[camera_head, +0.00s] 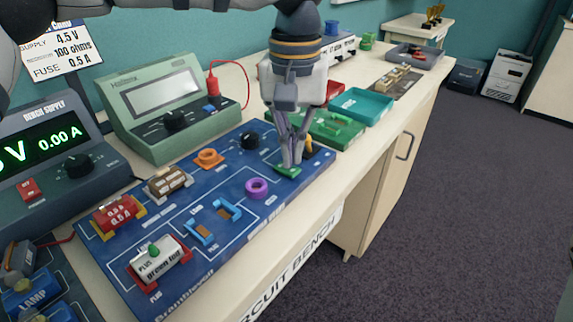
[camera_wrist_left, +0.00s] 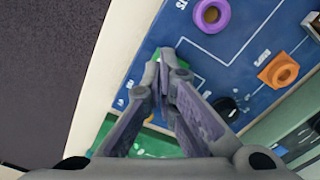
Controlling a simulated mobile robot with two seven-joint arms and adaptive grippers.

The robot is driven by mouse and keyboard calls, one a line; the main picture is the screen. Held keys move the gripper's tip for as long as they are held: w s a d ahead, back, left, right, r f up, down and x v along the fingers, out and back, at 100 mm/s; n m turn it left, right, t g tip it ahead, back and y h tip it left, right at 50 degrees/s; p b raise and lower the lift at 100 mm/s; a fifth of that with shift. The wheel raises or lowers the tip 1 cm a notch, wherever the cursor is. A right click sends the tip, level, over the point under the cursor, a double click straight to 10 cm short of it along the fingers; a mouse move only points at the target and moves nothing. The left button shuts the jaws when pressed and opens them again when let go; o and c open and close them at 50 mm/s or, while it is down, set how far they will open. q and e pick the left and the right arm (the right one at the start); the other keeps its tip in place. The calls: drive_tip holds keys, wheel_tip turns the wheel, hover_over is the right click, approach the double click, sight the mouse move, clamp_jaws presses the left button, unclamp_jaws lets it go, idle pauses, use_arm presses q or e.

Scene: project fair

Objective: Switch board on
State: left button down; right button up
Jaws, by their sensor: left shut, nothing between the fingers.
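The blue circuit board (camera_head: 185,235) lies flat on the bench and also shows in the left wrist view (camera_wrist_left: 270,30). A small green part (camera_head: 284,172), likely the switch, sits near its right end. My left gripper (camera_head: 292,163) points down with shut, empty fingers, its tips at the green part. In the left wrist view the shut fingertips (camera_wrist_left: 164,58) overlap the green part (camera_wrist_left: 182,63) and hide much of it. Whether they touch it, and the switch's position, I cannot tell. My right gripper is out of view.
A green meter (camera_head: 150,100) and a bench supply reading 0.00 A (camera_head: 35,160) stand behind. A teal tray (camera_head: 361,105) lies beyond the gripper.

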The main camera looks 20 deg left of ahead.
sight(293, 170)
use_arm(q)
drive_tip(key=shift+f, duration=1.25)
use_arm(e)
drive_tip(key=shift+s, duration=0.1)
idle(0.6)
use_arm(q)
wheel_tip(293, 170, up, 5)
drive_tip(key=shift+r+p, duration=0.1)
drive_tip(key=shift+p, duration=0.5)
drive_tip(key=shift+r, duration=0.95)
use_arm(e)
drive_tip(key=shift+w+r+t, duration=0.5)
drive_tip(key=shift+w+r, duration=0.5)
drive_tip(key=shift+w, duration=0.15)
use_arm(q)
drive_tip(key=shift+f, duration=0.1)
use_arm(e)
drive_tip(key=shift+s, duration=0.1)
